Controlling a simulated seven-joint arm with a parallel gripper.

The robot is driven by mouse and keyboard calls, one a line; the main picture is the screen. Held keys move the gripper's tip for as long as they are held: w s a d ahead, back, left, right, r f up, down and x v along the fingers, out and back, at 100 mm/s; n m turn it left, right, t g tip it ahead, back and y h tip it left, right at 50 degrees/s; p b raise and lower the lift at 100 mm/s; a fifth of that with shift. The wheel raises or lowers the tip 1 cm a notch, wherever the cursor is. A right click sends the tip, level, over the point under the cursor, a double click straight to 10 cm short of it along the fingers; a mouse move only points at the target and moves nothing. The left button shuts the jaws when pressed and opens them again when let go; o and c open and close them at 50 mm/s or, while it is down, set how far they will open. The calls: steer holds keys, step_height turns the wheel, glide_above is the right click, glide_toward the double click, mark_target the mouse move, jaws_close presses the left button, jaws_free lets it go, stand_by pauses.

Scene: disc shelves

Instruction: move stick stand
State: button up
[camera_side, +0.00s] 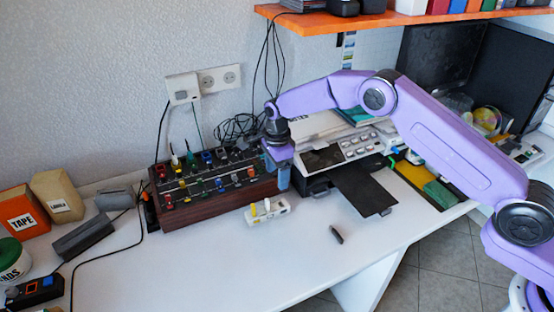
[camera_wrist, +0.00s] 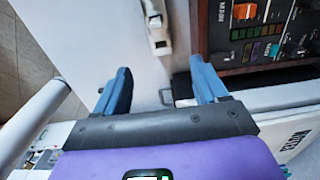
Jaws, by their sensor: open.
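A white stand holding small upright sticks, one of them yellow (camera_side: 267,212), sits on the white desk just in front of the wooden-sided control box. It also shows in the wrist view as a white block (camera_wrist: 157,30) at the top, beyond the fingertips. My gripper (camera_side: 283,180) is close above and behind the stand, beside the right end of the control box. In the wrist view my gripper's two blue fingers (camera_wrist: 160,72) are apart with nothing between them. A small dark stick (camera_side: 336,235) lies on the desk right of the stand.
The control box (camera_side: 205,215), topped with coloured knobs, stands left of my gripper. A printer-like machine (camera_side: 345,145) with a dark tray (camera_side: 365,188) is to the right. An orange shelf (camera_side: 335,20) hangs above. The front of the desk (camera_side: 215,265) is clear.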

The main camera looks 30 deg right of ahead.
steer(key=shift+r, duration=2.15)
steer(key=s+d+r+n, duration=0.1)
steer(key=s+r+n, duration=0.6)
steer(key=s, duration=0.4)
steer(key=s+d+r+n, duration=0.2)
steer(key=s+r+n, duration=0.4)
steer(key=s+n, duration=0.35)
steer(key=s+d+n, duration=0.7)
steer(key=s, duration=0.5)
steer(key=s+d+n, duration=0.7)
steer(key=s+d, duration=0.1)
steer(key=s, duration=0.3)
steer(key=shift+s+d, duration=0.25)
steer(key=shift+s, duration=0.1)
